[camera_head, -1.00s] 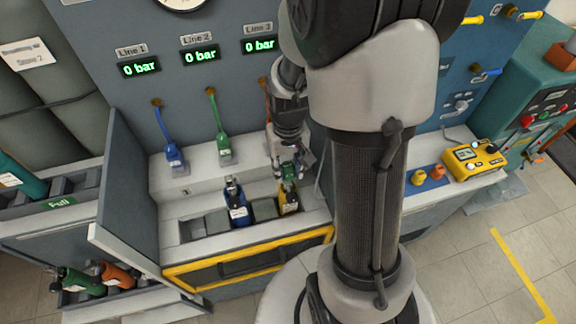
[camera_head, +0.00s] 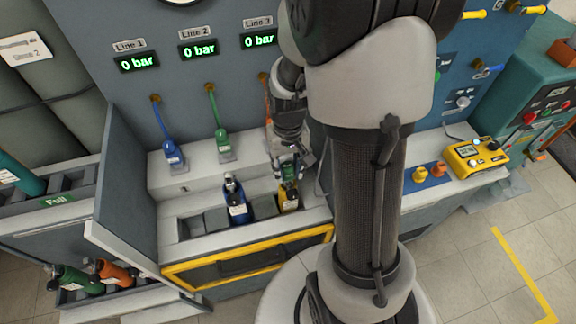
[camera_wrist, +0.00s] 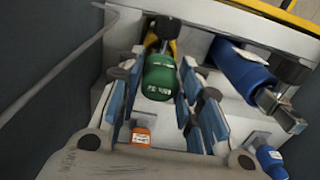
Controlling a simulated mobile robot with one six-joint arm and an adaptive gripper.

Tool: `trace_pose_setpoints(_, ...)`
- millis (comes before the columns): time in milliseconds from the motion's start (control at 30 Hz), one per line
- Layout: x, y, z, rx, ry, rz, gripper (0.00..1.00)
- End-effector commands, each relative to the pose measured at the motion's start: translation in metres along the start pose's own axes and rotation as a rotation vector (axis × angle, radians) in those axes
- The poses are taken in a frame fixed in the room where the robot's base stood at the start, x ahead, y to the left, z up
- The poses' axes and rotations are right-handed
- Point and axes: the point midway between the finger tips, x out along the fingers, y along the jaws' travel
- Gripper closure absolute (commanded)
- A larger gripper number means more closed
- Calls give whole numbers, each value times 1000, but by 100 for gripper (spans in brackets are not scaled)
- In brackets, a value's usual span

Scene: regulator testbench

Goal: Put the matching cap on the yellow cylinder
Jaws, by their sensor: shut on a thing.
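The yellow cylinder (camera_head: 290,201) stands in the right part of the bench trough, with a white label. A green cap (camera_head: 290,172) is just above its top, held between the fingers of my gripper (camera_head: 288,165). In the wrist view, the green cap (camera_wrist: 160,76) with white lettering sits between the blue-padded fingers of my gripper (camera_wrist: 158,92), which is shut on it. A strip of the yellow cylinder (camera_wrist: 172,47) and a black valve show behind the cap. I cannot tell whether the cap touches the cylinder.
A blue cylinder (camera_head: 236,206) stands left of the yellow one and lies close to my fingers in the wrist view (camera_wrist: 242,70). Blue (camera_head: 172,152) and green (camera_head: 224,143) hose connectors rest on the ledge behind. A grey side panel (camera_head: 126,180) bounds the bench's left.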

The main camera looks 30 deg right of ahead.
Motion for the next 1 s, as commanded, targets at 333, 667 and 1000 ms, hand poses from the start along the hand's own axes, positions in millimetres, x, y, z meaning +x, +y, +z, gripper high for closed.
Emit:
trace_pose_setpoints(333, 6, 0, 0, 0, 0, 0, 89)
trace_pose_setpoints(667, 6, 0, 0, 0, 0, 0, 49)
trace_pose_setpoints(1000, 6, 0, 0, 0, 0, 0, 44)
